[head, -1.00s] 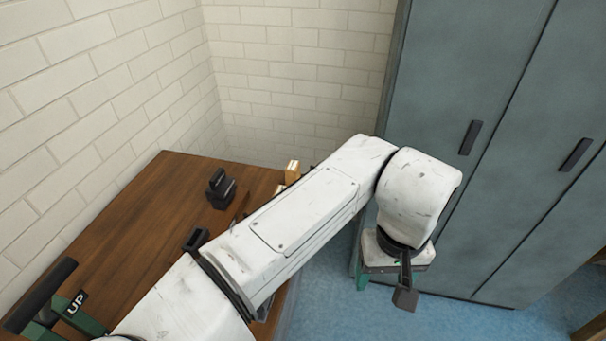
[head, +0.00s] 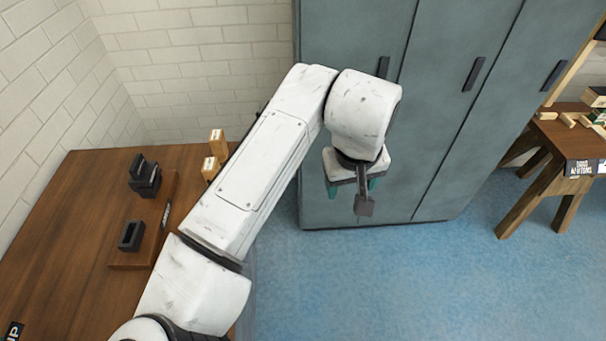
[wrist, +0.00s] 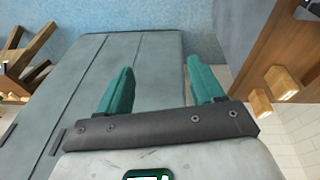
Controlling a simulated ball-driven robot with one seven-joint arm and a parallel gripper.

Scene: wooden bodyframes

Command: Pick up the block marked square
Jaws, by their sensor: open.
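Two upright wooden blocks, a farther one (head: 217,141) and a nearer one (head: 210,168), stand at the right side of the brown table, just left of my arm. They also show at the right of the wrist view, one block (wrist: 281,82) beside another block (wrist: 260,103). Their marks are too small to read, so I cannot tell which has a square. My gripper (head: 352,187) hangs over the blue floor in front of the cabinet, right of these blocks and apart from them. Its teal fingers are spread and empty in the wrist view (wrist: 160,70).
The brown table (head: 60,220) holds a wooden tray (head: 127,262) with black holders. A grey cabinet (head: 440,130) stands behind my gripper. A second wooden table (head: 560,140) at the right carries several wooden pieces, partly cut off. Blue floor (head: 400,280) between is clear.

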